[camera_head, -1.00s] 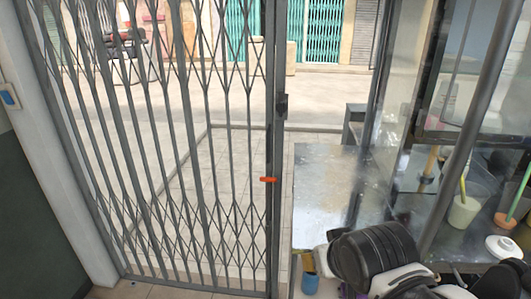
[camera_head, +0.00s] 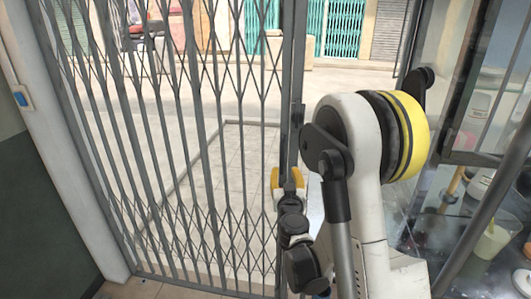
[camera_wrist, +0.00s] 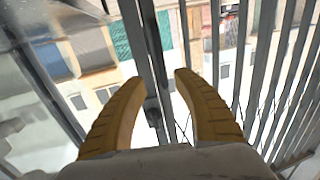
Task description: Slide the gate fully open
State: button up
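The gate is a grey folding metal lattice with an upright end post (camera_head: 297,70). In the head view it stretches from the wall at the left to the middle of the picture. My gripper (camera_head: 290,178), with yellow fingers, is at the end post about halfway up. In the wrist view my gripper (camera_wrist: 158,80) has its two fingers apart, with upright bars (camera_wrist: 150,50) of the gate's edge seen through the gap. I cannot tell whether either finger touches them. The orange handle is not visible now.
A glass-sided stall with a metal counter and cups, including a pale cup (camera_head: 492,240), is at the right, close to my arm. Beyond the gate lies open paved street.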

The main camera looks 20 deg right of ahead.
aim_at(282, 157)
jog(key=p+x, duration=0.2)
jog(key=x, duration=0.8)
jog(key=shift+w+f, duration=0.1)
jog(key=shift+w, duration=0.3)
grip_shut()
